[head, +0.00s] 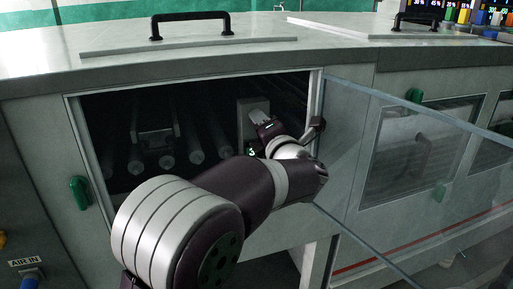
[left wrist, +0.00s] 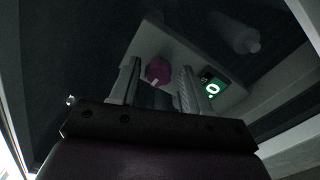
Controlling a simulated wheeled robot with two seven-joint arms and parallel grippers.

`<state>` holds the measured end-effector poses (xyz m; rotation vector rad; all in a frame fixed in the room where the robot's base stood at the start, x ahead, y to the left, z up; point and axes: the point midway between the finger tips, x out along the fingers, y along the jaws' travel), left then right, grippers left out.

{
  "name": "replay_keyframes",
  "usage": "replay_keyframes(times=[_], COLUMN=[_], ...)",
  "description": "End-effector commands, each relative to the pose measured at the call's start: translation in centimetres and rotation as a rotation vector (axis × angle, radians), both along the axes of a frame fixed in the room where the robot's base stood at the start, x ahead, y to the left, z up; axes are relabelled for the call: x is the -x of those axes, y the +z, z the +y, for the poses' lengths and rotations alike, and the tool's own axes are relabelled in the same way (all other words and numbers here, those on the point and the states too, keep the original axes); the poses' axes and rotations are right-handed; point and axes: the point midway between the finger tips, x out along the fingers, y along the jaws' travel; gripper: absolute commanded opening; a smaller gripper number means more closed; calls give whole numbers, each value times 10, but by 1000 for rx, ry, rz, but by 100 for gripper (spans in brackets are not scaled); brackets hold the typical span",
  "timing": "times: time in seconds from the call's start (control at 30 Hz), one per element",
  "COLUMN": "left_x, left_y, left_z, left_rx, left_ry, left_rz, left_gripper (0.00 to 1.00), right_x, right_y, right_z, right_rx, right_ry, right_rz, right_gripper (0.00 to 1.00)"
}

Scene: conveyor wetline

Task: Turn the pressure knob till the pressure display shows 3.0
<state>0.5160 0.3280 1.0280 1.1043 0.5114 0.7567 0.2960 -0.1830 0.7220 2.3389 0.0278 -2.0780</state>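The pressure knob (left wrist: 158,70) is a purple-red knob with a pale mark, on a grey box (left wrist: 150,38) in the left wrist view. The green pressure display (left wrist: 213,88) is beside it; a 0 and a dot show, and the rest is hidden behind a finger. My left gripper (left wrist: 160,76) is open, with a finger on each side of the knob in the picture; I cannot tell if they touch it. In the head view my left gripper (head: 262,122) reaches into the open bay by the grey box (head: 243,108). My right gripper is not in view.
The bay holds several dark rollers (head: 195,150). Its clear door (head: 400,150) swings open to the right of my arm. The cabinet frame (head: 90,150) edges the opening. A lid with a black handle (head: 190,17) lies above.

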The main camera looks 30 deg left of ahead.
Motion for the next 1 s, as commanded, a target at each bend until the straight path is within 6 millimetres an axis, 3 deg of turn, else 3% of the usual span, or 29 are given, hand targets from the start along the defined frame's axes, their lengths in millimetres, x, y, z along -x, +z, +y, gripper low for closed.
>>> replay_keyframes(times=[0.23, 0.63, 1.0], left_x=[2, 35, 39], left_y=[1, 1, 1], left_z=[-3, -42, -46], left_rx=[0, -1, 0], left_ry=[0, -3, 1], left_rz=[-3, -4, -3], left_gripper=[47, 47, 47], right_x=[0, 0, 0], right_y=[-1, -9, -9], right_z=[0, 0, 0], right_rx=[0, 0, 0], right_ry=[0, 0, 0], right_rz=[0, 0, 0], right_gripper=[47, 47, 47])
